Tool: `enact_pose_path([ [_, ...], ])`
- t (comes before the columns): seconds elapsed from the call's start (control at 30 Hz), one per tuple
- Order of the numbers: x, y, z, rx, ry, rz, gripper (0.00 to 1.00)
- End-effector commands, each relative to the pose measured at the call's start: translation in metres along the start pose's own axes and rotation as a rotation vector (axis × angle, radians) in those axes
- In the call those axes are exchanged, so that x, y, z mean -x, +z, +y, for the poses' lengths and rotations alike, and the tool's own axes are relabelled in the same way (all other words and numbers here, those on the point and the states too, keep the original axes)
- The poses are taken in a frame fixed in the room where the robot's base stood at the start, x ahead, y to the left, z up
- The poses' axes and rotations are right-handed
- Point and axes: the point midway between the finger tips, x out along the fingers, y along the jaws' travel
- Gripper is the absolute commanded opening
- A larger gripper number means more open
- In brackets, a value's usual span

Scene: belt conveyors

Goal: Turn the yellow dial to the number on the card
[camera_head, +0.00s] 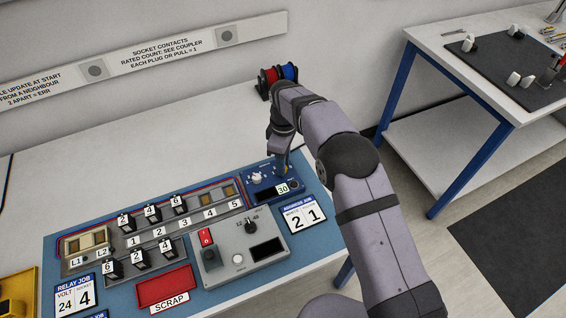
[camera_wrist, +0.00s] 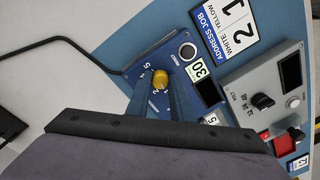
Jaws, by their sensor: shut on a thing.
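The yellow dial (camera_wrist: 160,79) stands on a blue panel (camera_wrist: 175,52), with small numerals around it in the wrist view. My gripper (camera_wrist: 160,86) points down at it with one finger on each side and is shut on it. The dial's pointer is too small to read, and the fingers hide part of its scale. In the head view my gripper (camera_head: 280,168) covers most of the dial. The address job card (camera_head: 305,215) lies just in front of the panel and shows large numerals 2 and 1 under small labels. It also shows in the wrist view (camera_wrist: 222,48).
A white dial (camera_head: 257,178) and a display label reading 30 (camera_head: 282,188) are on the same panel. A grey meter box (camera_head: 222,262), a relay board with black plugs (camera_head: 130,240) and a red scrap tray (camera_head: 165,288) stand nearby. Wire spools (camera_head: 278,76) sit behind my arm.

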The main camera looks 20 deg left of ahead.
Motion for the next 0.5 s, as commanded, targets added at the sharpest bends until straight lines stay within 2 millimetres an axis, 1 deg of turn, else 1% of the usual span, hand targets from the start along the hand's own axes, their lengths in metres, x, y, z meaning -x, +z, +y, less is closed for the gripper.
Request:
enact_pose_path([
  [0.23,0.0021,-0.0015,0.0010,0.002,0.004,0.004,0.00],
  [0.27,0.0021,-0.0016,0.0010,0.002,0.004,0.004,0.23],
  [0.3,0.0021,-0.0015,0.0009,0.001,0.004,0.004,0.32],
  [0.33,0.0020,-0.0014,0.0009,0.001,0.004,0.004,0.39],
  [0.5,0.0011,-0.0008,0.0004,0.000,0.002,0.002,0.39],
])
